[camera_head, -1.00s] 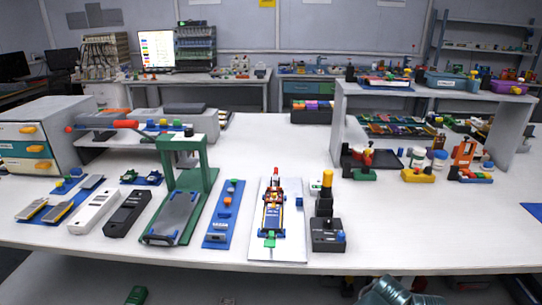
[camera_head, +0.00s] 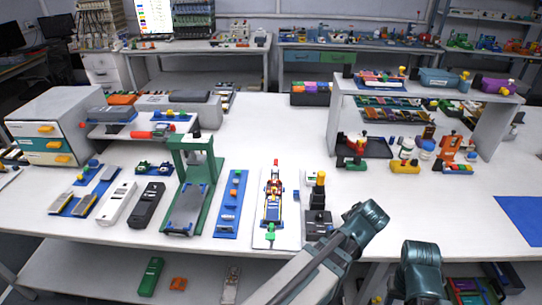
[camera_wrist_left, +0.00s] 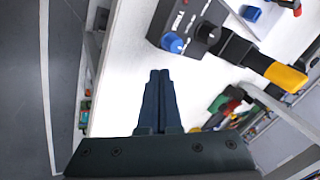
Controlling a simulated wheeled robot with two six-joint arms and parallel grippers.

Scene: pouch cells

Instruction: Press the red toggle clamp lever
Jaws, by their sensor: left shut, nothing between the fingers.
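The toggle clamp's red lever (camera_head: 276,176) stands up at the far end of the clamp fixture (camera_head: 272,205), on a white base plate (camera_head: 290,238) near the table's front edge. A green tab lies at the fixture's near end. My left gripper (camera_wrist_left: 158,75) shows in the left wrist view, shut and empty, with its dark fingers together over the white table near its edge. Its fingertips are apart from the black box (camera_wrist_left: 188,25) with a blue knob. In the head view, arm links show at the lower right, but no gripper fingers. My right gripper is not in view.
Right of the fixture stand the black box (camera_head: 319,222) and a yellow-topped black post (camera_head: 319,190). A blue strip (camera_head: 230,205) and a green press stand (camera_head: 186,205) are to its left.

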